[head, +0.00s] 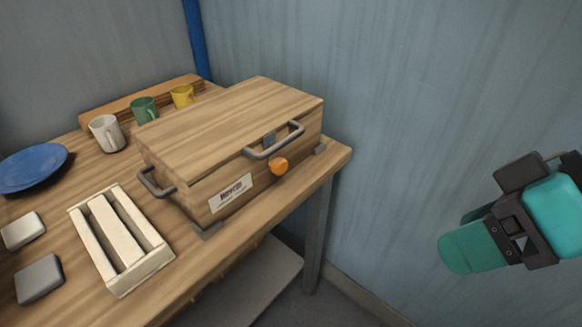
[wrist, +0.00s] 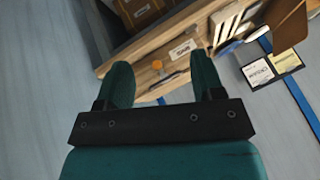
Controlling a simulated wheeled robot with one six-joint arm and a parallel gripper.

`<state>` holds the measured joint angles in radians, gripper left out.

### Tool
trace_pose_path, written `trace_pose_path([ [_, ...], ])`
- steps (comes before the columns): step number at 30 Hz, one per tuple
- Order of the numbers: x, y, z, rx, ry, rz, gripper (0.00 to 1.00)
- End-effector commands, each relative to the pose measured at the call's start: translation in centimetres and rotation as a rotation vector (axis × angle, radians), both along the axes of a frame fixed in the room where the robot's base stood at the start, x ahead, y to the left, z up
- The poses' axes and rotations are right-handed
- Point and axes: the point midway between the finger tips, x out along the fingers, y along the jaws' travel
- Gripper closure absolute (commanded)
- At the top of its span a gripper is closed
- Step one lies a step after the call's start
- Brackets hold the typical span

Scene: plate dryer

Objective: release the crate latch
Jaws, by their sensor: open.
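The wooden crate (head: 235,135) stands on the table with its lid down. On its front are an orange round knob (head: 278,166), a grey metal plate (head: 269,140) at the lid seam and a white label (head: 231,193). I cannot tell which fitting is the latch. A grey bar handle (head: 273,141) crosses the front of the lid, partly over the plate. My gripper (head: 463,235) is open and empty, in the air right of the crate and apart from it. In the wrist view the orange knob (wrist: 157,65) appears between my spread fingers (wrist: 162,78), at a distance.
A slatted white rack (head: 120,240), two grey blocks (head: 38,278) and a blue plate (head: 32,168) lie left of the crate. Several mugs (head: 144,110) stand behind. The blue wall (head: 420,120) rises at the right. Air between gripper and crate is clear.

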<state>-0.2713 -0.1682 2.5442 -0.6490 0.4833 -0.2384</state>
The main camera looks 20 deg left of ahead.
Motion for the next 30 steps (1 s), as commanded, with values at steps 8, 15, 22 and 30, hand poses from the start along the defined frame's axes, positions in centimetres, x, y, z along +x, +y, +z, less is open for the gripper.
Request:
trace_pose_path([
  [8, 5.1, 10.0, -10.7, 0.588, -0.402, 0.222, 0.38],
  [15, 10.4, 11.8, -14.4, 0.788, -0.697, 0.052, 0.38],
  [22, 12.4, 12.3, -14.9, 0.801, -0.777, -0.021, 0.38],
  [30, 14.1, 17.0, -14.3, 0.802, -0.777, -0.015, 0.38],
])
